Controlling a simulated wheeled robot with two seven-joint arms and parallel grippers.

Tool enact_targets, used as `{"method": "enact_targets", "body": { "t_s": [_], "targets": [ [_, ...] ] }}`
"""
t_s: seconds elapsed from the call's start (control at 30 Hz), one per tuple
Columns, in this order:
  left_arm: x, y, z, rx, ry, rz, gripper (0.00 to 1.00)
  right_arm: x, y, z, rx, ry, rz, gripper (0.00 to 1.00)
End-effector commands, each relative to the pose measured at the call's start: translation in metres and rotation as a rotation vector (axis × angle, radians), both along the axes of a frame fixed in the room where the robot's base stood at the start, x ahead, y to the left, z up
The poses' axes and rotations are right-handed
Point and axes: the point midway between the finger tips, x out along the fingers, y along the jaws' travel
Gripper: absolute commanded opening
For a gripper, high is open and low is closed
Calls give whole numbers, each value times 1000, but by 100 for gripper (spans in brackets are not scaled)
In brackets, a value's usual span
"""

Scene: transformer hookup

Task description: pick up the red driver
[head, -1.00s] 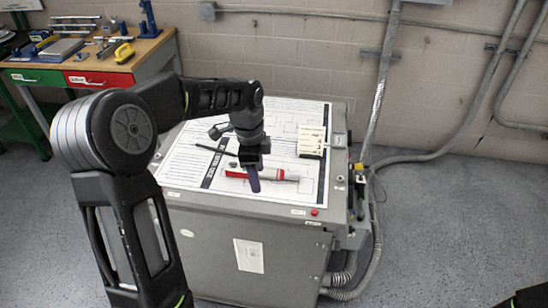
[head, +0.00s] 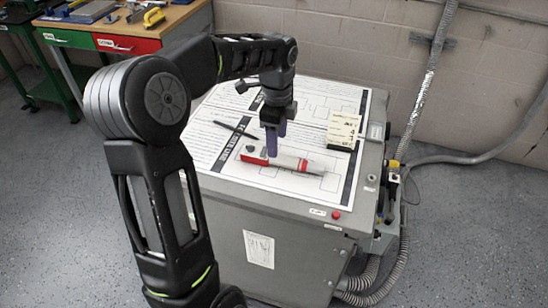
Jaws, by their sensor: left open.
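The red driver (head: 305,165) lies flat on the printed sheet on top of the grey cabinet, in the middle of the head view. It has a red left end, a pale body and a red band near the right. My left gripper (head: 277,146) points down at it, open, with purple-grey fingers. The fingers overlap the driver just right of its red left end in the picture. I cannot tell whether they touch it or hover above it. My right gripper is not in view.
A thin black tool (head: 236,129) and a small dark piece (head: 250,148) lie left of the driver. A cream block (head: 343,129) stands behind right. The grey cabinet (head: 235,195) carries the sheet. A wooden workbench (head: 176,18) with tools is at upper left.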

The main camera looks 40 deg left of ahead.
Motion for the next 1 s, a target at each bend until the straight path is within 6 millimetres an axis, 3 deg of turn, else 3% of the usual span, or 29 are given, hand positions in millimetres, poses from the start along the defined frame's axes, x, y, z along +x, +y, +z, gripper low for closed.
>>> {"method": "enact_targets", "body": {
  "t_s": [0.13, 0.47, 0.8, 1.0],
  "targets": [
    [0, 1, -13, 0, 1, 1, 57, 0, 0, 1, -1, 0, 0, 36],
    [0, 1, -16, 0, 1, 1, 57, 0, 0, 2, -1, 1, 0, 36],
    [1, 4, -59, -1, 4, 1, 57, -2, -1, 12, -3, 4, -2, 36],
    [2, 4, -66, 0, 0, 1, 57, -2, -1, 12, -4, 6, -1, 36]
  ]
}}
